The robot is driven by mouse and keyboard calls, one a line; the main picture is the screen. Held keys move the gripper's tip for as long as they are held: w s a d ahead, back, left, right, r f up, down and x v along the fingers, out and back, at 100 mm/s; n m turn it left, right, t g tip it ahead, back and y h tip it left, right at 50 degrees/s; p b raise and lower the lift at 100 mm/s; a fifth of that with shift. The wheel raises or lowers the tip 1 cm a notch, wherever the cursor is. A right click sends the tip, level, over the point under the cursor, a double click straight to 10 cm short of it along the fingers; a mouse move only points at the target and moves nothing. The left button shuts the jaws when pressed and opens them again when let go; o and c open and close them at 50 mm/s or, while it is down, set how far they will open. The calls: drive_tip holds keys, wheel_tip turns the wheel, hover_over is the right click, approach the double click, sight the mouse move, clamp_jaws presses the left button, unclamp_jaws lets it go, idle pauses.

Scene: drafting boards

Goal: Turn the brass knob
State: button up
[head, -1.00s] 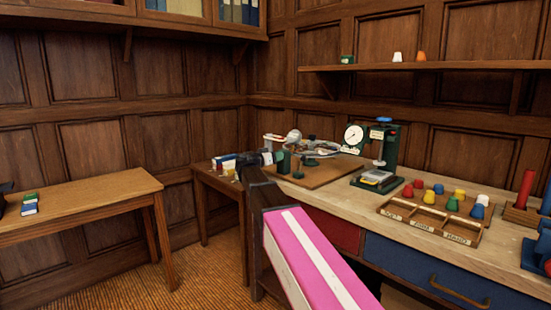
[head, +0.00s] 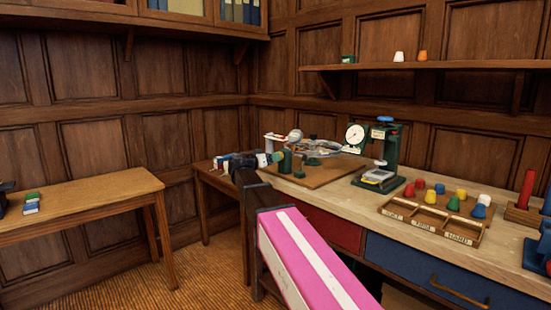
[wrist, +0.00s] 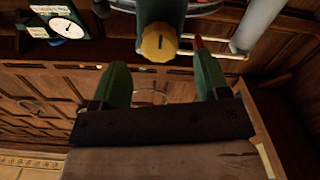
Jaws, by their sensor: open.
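The brass knob (wrist: 158,42) is round, ribbed and yellow, with a dark mark on its face. It sits on the end of a green post (wrist: 160,10) at the top middle of the wrist view. My gripper (wrist: 162,72) has two green fingers spread wide apart, with nothing between them. The knob shows between and just beyond the fingertips, apart from both. In the head view my gripper (head: 275,157) is at the left end of the bench, beside the green-and-metal apparatus (head: 318,147). I cannot make out the knob there.
A green press with a dial (head: 388,145) stands right of the apparatus. A sorting tray (head: 425,220) with several coloured pegs lies further right on the bench (head: 345,204). In the wrist view a pale tube (wrist: 262,22) rises right of the knob. A wooden table (head: 85,203) stands left.

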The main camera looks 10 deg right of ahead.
drive_tip(key=v, duration=0.7)
